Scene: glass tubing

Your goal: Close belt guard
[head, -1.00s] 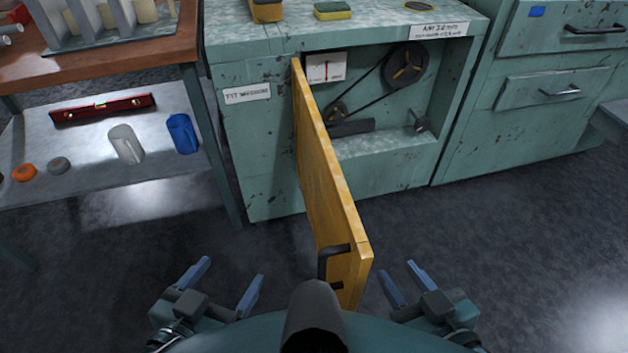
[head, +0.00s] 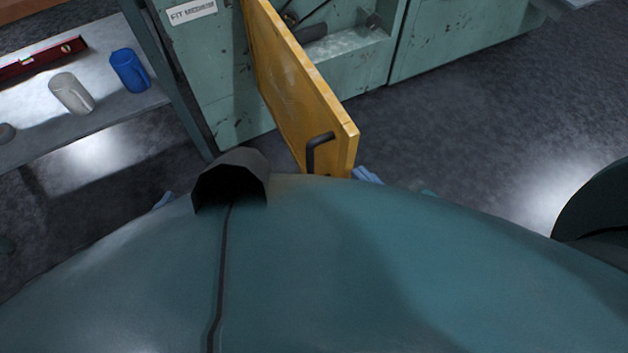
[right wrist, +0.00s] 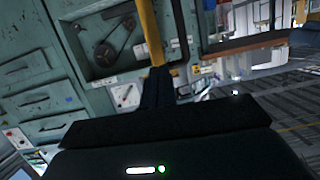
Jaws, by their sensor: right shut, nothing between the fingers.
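The yellow belt guard (head: 305,95) stands wide open, swung out from the green machine towards me. Its black handle (head: 318,150) is on the left face near the free edge. My right gripper (head: 367,175) is shut and empty, close to the right of the guard's free edge; my body hides most of it. In the right wrist view its dark fingers (right wrist: 157,88) are together, with the guard's edge (right wrist: 150,32) just past the tips; I cannot tell whether they touch. Of my left gripper only a blue fingertip (head: 163,200) shows, left of the guard.
The belt pulleys (right wrist: 103,50) show in the machine's open recess. The floor (head: 460,120) right of the guard is clear.

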